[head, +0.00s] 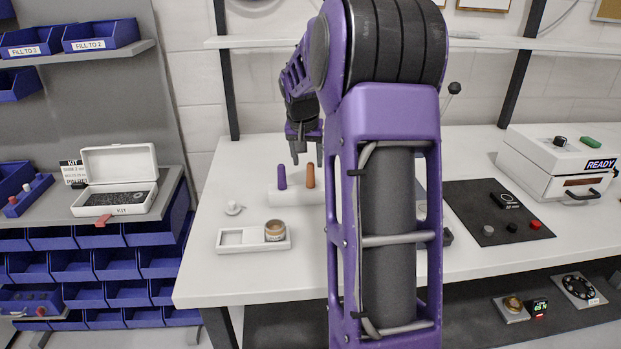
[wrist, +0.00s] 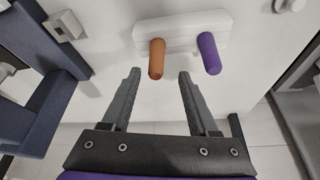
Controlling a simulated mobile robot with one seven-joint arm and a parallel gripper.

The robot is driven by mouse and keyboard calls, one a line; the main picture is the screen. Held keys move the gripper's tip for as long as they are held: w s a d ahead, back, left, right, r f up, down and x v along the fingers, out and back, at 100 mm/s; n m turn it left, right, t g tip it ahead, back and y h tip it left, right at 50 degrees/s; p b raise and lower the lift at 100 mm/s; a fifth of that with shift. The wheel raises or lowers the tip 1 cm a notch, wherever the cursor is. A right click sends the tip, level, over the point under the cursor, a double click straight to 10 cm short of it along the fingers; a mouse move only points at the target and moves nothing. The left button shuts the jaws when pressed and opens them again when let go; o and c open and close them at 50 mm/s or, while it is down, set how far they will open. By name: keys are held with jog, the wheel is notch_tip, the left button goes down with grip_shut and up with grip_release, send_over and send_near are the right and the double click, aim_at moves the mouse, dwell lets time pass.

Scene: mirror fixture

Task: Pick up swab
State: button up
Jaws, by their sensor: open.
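Two upright rods stand in a white block (head: 297,194) on the table: a purple one (head: 282,176) and an orange one (head: 310,176). They look like swab handles, but no label shows which is the task's swab. In the wrist view the orange rod (wrist: 157,58) lies in line with the gap between my fingertips, and the purple rod (wrist: 209,54) is right of the right finger. My gripper (head: 307,159) is open and empty, pointing down close above the orange rod. It also shows in the wrist view (wrist: 159,74). The rods' lower ends are hidden in the block.
A white tray (head: 230,247) holding a round tin (head: 275,231) lies in front of the block, with a small white knob-like piece (head: 233,208) to its left. A black mat (head: 505,232) and a white box (head: 545,170) stand right. My arm hides the table's middle.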

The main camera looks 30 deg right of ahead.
aim_at(310, 165)
jog(key=x, duration=0.4)
jog(key=shift+s+d+f, duration=0.2)
grip_shut()
